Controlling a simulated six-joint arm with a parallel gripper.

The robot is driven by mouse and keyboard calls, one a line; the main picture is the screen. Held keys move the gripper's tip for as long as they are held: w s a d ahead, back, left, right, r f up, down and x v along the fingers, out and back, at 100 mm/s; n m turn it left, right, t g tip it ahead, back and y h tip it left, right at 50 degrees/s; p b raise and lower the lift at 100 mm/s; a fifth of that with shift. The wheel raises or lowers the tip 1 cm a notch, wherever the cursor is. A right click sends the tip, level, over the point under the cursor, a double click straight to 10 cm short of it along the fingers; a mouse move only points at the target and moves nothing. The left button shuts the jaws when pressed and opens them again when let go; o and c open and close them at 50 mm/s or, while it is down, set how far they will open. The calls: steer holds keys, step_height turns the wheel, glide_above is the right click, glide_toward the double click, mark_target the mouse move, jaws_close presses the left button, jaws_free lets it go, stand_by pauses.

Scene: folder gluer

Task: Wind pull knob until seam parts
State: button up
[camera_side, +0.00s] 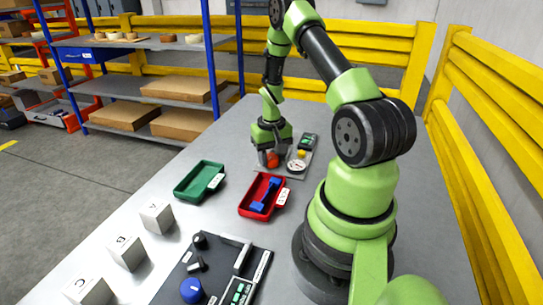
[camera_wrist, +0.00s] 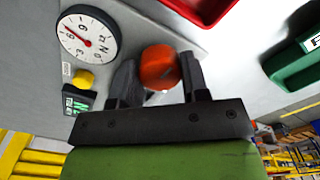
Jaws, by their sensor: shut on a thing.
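An orange-red knob (camera_wrist: 158,64) sits on a light plate (camera_side: 268,172) on the table. My gripper (camera_side: 270,157) is over that plate, pointing down. In the wrist view my gripper (camera_wrist: 157,72) has one finger on each side of the knob and is shut on it. Only part of the knob (camera_side: 273,161) shows in the side view. A round white dial (camera_wrist: 88,35) with a red needle is beside the knob, with a yellow button (camera_wrist: 84,80) and a lit green display (camera_wrist: 77,101) near it. No seam can be made out.
A red tray (camera_side: 246,210) holding a blue part and a green tray (camera_side: 184,194) lie on the table. Grey blocks lettered A (camera_side: 156,217), B (camera_side: 127,252) and C (camera_side: 88,291) stand at the left edge. A dark panel (camera_side: 216,259) with a blue knob is in front.

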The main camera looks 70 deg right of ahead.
mark_target(272, 156)
steer(key=m, duration=0.5)
steer(key=shift+m, duration=0.3)
steer(key=m, duration=0.5)
steer(key=shift+m, duration=0.3)
steer(key=o, duration=0.6)
steer(key=shift+o, duration=0.2)
steer(key=shift+r, duration=0.1)
step_height(272, 156, up, 10)
stand_by(0.4)
